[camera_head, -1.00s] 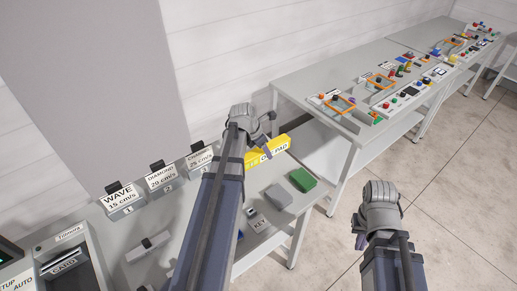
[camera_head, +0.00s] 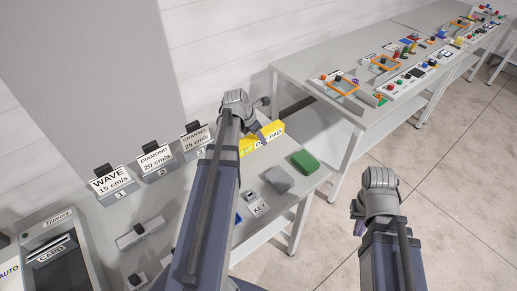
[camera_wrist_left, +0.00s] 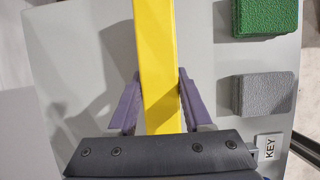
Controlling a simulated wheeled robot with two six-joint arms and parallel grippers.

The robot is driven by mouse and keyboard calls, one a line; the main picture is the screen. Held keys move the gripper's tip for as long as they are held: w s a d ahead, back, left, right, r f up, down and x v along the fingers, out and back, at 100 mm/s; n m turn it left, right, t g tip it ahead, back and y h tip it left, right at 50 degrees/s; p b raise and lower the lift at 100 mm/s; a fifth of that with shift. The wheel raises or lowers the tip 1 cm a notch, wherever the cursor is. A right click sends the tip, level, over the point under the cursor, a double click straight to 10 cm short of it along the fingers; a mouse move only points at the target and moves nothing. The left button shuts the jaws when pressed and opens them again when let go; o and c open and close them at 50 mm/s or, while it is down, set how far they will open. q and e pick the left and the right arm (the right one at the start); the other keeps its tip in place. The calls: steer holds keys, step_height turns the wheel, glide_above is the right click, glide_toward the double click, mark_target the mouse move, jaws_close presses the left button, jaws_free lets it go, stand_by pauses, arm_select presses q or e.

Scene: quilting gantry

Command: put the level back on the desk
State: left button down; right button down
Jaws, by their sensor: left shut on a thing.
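The level is a long yellow bar (camera_wrist_left: 158,60), also seen in the head view (camera_head: 273,128) at the back right part of the grey desk (camera_head: 213,195). My left gripper (camera_wrist_left: 159,78) is shut on the bar, one purple finger on each side. In the head view, the left gripper (camera_head: 262,120) partly covers the bar. I cannot tell whether the bar touches the desk. My right gripper (camera_head: 358,216) hangs over the floor at the right, and its fingers are mostly hidden.
A green block (camera_head: 305,161) and a grey block (camera_head: 278,179) lie near the desk's right edge, by a KEY label (camera_head: 261,209). A longer table (camera_head: 300,75) stands behind.

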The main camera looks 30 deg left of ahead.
mark_target(258, 143)
arm_select(q)
steer(key=shift+f+b, duration=1.75)
steer(key=shift+f, duration=0.05)
steer(key=shift+f, duration=0.1)
steer(key=shift+f, duration=0.15)
steer(key=shift+c, duration=1.6)
jaws_free()
steer(key=shift+r, duration=0.2)
steer(key=p+v, duration=1.1)
steer(key=v, duration=0.1)
steer(key=shift+s+r, duration=0.1)
steer(key=shift+s, duration=0.05)
